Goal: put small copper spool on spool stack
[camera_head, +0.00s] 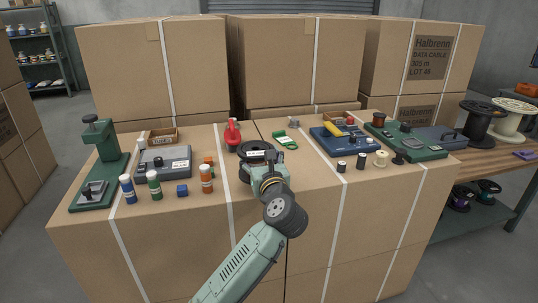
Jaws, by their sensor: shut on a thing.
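My gripper (262,157) is in the middle of the cardboard-box worktop, seen from behind, and its fingertips are mostly hidden by my own wrist. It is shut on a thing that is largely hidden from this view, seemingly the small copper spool. A dark round spool with a reddish-brown middle (250,147) shows just beyond my gripper; I cannot tell whether it is the held spool or part of the stack.
A grey device (165,161) and several small bottles are farther left. A blue device (343,139), a green device (407,141) and several small spools (361,161) stand right. The front middle worktop is mostly free.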

